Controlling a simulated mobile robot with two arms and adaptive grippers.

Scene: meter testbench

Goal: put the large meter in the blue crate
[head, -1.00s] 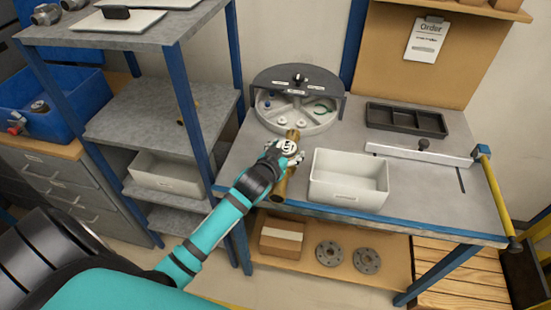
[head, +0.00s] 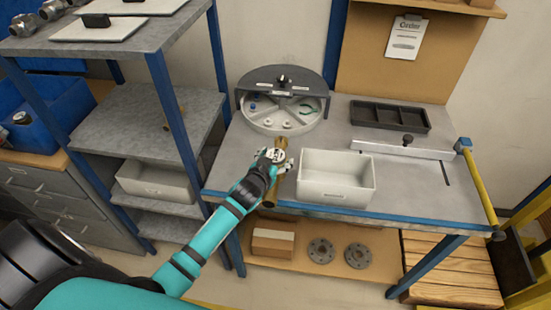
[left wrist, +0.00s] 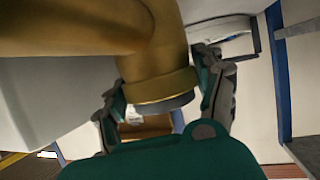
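The large meter (head: 281,143) is a brass pipe body with a round white dial, near the front edge of the bench in the head view. My left gripper (head: 275,158) is at its middle, partly covering it. In the left wrist view the brass body (left wrist: 160,85) fills the upper left, with the fingers of my left gripper (left wrist: 165,100) on both sides of its collar. The blue crate (head: 62,108) stands at the far left on a cabinet, partly behind a shelf post. My right gripper is not in view.
A white bin (head: 337,185) stands right of the meter on the bench. A round sorting tray (head: 284,110) is behind it, a black tray (head: 390,115) at the back right. A blue-posted shelf rack (head: 150,120) stands between bench and crate.

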